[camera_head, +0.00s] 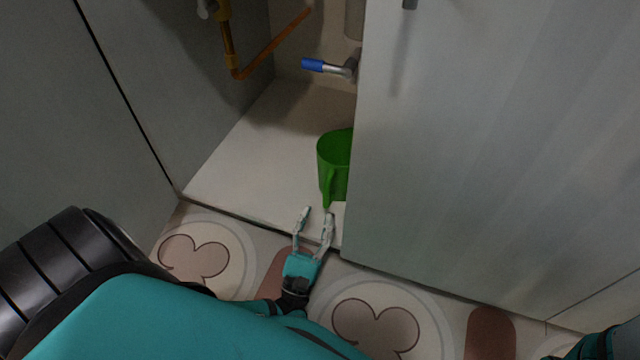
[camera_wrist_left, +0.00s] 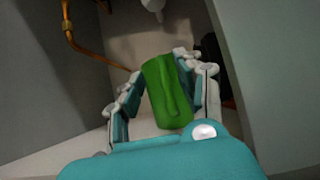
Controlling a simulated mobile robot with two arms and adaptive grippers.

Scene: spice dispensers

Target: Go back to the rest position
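My left gripper (camera_head: 316,220) is open at the front edge of a cabinet opening, its two fingers pointing inward. A green cup or jug (camera_head: 334,165) with a handle stands on the cabinet floor just beyond the fingertips; its right part is hidden by the cabinet door. In the left wrist view the green cup (camera_wrist_left: 167,92) shows between the spread fingers of the left gripper (camera_wrist_left: 155,85), and I see no clear contact. A piece of my right arm shows at the bottom right corner of the head view, but its gripper is not in view.
A grey door (camera_head: 490,150) closes off the right side, close to my left gripper. An orange pipe (camera_head: 270,48) and a blue-handled valve (camera_head: 325,66) are at the back of the cabinet. The pale cabinet floor (camera_head: 245,160) left of the cup is clear. Patterned tiles (camera_head: 375,325) lie in front.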

